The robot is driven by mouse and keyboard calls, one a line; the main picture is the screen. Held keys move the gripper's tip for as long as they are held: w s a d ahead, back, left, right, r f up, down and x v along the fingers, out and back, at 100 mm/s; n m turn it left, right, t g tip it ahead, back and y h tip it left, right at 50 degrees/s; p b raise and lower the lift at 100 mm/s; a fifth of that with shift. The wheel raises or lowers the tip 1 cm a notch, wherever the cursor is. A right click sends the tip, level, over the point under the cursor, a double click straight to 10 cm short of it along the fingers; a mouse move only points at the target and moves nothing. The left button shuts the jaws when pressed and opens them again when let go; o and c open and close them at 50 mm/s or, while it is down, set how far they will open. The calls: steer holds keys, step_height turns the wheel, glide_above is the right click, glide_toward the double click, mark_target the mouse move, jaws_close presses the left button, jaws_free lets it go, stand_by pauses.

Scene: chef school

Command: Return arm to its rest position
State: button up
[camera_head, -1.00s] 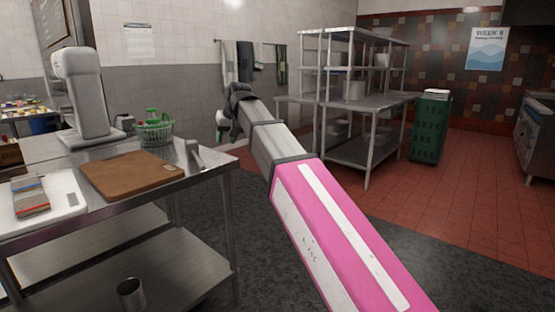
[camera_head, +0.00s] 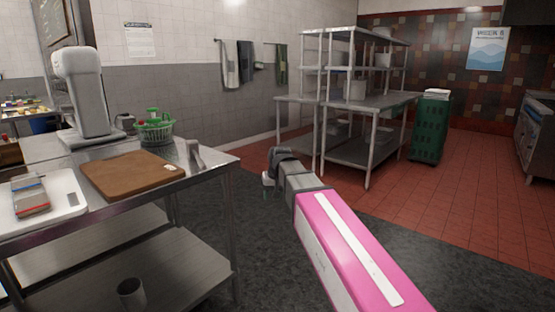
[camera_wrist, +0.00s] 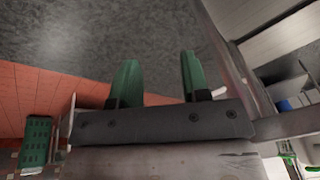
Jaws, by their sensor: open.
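My arm with its pink cover reaches out from the bottom right of the head view. My gripper shows small and dark at the arm's far end in the head view (camera_head: 272,188), over the dark floor to the right of the steel table (camera_head: 215,170). In the wrist view my gripper (camera_wrist: 158,82) shows two green fingers standing well apart. Nothing is between them but a view of the grey floor. The gripper is open and empty, clear of the table.
A steel shelf rack (camera_head: 360,148) and a green crate (camera_head: 430,128) stand behind. The floor between is clear.

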steer(key=s+d+f+m+g+h, duration=0.1)
steer(key=s+d+f, duration=0.7)
steer(key=d+f, duration=0.2)
steer(key=s+d+f+m+g+h, duration=0.1)
steer(key=s+d+f, duration=0.7)
steer(key=d+f, duration=0.3)
step_height(320, 180, down, 3)
steer(key=shift+f+m, duration=0.2)
steer(key=shift+m, duration=0.1)
steer(key=shift+o, duration=0.4)
